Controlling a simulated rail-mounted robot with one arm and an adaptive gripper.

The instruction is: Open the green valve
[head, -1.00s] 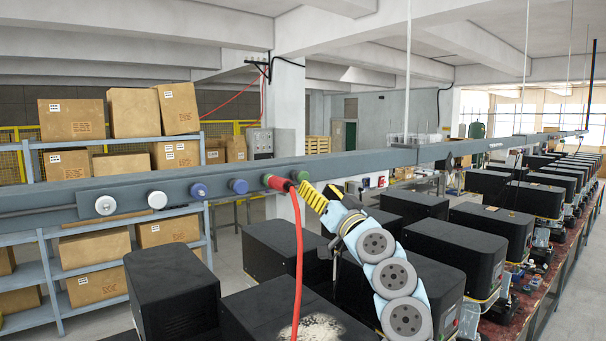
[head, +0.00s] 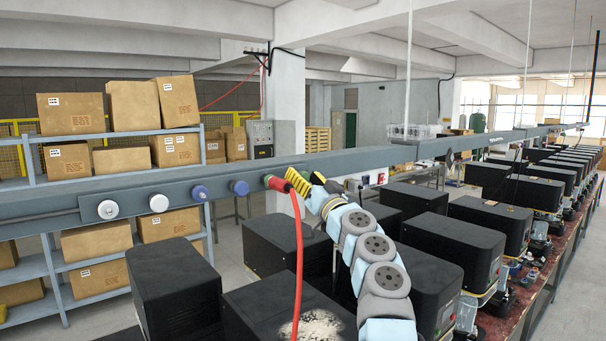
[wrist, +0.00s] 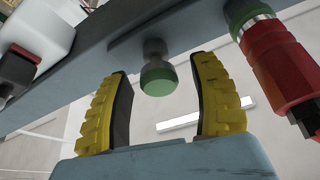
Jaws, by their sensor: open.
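The green valve (wrist: 158,78) is a round green knob on a short grey stem under the grey rail (wrist: 130,22). In the wrist view it lies between the two yellow fingertips of my gripper (wrist: 160,72), with a gap on each side. The fingers are open and hold nothing. In the head view my gripper (head: 301,181) is at the rail, just right of the red hose coupling (head: 278,184), and hides the green valve there.
The red coupling with a green collar (wrist: 275,60) sits close right of my gripper in the wrist view. Its red hose (head: 298,265) hangs down. Blue knobs (head: 239,188) and white knobs (head: 158,202) line the rail leftward. Black machines (head: 170,285) stand below.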

